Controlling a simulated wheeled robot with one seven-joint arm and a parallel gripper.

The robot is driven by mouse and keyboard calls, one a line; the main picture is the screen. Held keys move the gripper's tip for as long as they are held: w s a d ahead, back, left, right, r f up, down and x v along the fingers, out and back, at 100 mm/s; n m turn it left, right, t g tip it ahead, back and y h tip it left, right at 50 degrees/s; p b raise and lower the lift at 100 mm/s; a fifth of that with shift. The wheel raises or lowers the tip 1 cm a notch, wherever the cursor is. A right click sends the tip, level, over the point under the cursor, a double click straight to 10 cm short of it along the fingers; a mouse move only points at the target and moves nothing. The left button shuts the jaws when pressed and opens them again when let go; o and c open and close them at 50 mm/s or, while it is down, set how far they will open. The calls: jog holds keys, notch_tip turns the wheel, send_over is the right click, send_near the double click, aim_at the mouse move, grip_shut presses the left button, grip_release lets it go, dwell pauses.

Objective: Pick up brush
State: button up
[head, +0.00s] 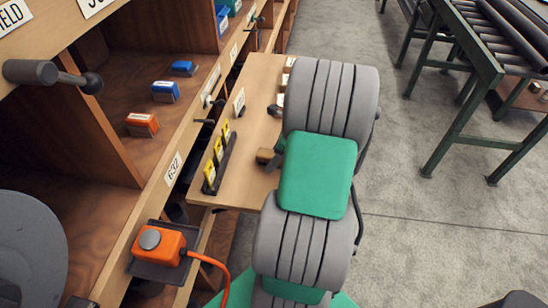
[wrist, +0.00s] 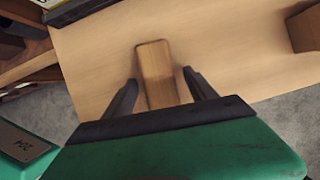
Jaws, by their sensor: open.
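A small wooden block (wrist: 157,72), which looks like the brush seen from above, is over the light wooden board; no bristles show. In the wrist view my gripper (wrist: 161,78) is open, with one dark finger on each side of the block's lower half. Gaps show between the fingers and the wood, and the near end of the block is hidden by my gripper's body. In the head view the brown block (head: 265,155) shows at the left edge of my arm, which hides most of my gripper and the rest of the block.
The light wooden board (head: 253,90) carries a dark rack with yellow tags (head: 217,163) and a few small items farther back. A brown block (wrist: 305,28) stands at the right in the wrist view. Shelves with small boxes (head: 142,124) stand left; a roller conveyor (head: 480,60) stands right.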

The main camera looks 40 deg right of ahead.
jog(key=shift+f, duration=0.1)
jog(key=shift+c, duration=0.4)
grip_shut()
dwell(0.4)
